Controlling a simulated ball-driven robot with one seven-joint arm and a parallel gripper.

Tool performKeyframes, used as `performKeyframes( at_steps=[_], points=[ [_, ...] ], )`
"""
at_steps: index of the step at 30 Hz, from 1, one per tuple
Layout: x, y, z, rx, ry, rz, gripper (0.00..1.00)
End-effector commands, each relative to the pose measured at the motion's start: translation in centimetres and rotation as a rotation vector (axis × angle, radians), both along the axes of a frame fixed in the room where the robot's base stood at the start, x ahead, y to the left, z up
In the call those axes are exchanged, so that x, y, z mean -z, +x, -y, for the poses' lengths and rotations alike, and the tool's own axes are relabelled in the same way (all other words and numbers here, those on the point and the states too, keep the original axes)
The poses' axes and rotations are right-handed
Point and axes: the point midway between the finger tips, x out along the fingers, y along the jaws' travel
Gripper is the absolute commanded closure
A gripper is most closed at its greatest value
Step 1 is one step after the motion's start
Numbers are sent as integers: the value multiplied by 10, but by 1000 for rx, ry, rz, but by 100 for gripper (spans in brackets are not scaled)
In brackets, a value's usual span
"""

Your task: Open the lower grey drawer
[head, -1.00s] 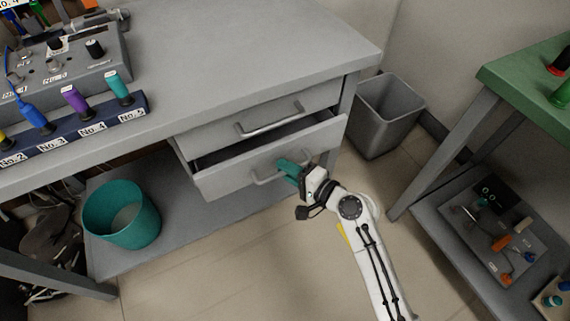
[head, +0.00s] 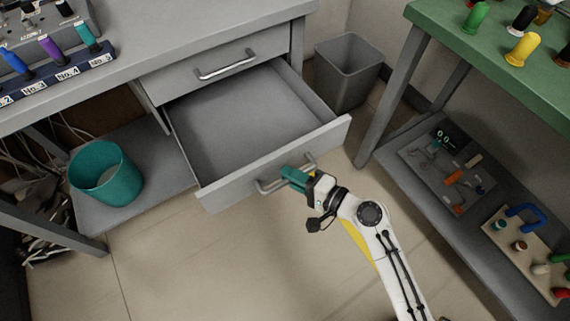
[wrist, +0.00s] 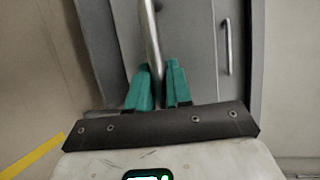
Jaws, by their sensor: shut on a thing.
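The lower grey drawer (head: 240,112) stands far out of the grey desk in the head view, and its bare inside shows. Its metal handle (head: 267,187) is on the front panel. My gripper (head: 292,177) has teal fingers and is shut on this handle near its right end. In the wrist view the handle bar (wrist: 150,40) runs between the two teal fingers of my gripper (wrist: 158,82). The upper drawer (head: 205,62) is shut, with its own handle (head: 226,66); that handle also shows in the wrist view (wrist: 228,47).
A grey bin (head: 347,72) stands right of the desk. A teal bucket (head: 103,174) sits on the desk's lower shelf at left. A green table (head: 490,55) with a low shelf of tools stands at right. The floor (head: 200,270) before the drawer is clear.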

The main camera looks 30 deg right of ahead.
Motion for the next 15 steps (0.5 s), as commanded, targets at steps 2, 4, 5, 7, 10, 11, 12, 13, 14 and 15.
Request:
performKeyframes(
  at_steps=[2, 4, 5, 7, 10, 11, 12, 13, 14, 15],
  points=[
    [1, -5, 0, 1, -1, -3, 100],
    [1, -7, 0, 1, -2, -1, 100],
    [1, -8, 0, 1, -2, -1, 100],
    [1, -9, 1, 1, -1, -1, 100],
    [1, -9, 1, 1, -1, -1, 100],
    [1, -9, 1, 1, -1, -1, 100],
    [1, -8, 1, 1, -1, -1, 100],
    [1, -8, 1, 1, -1, -1, 100],
    [1, -8, 1, 1, -1, -1, 100],
    [1, -8, 1, 1, -1, -1, 80]
  ],
)
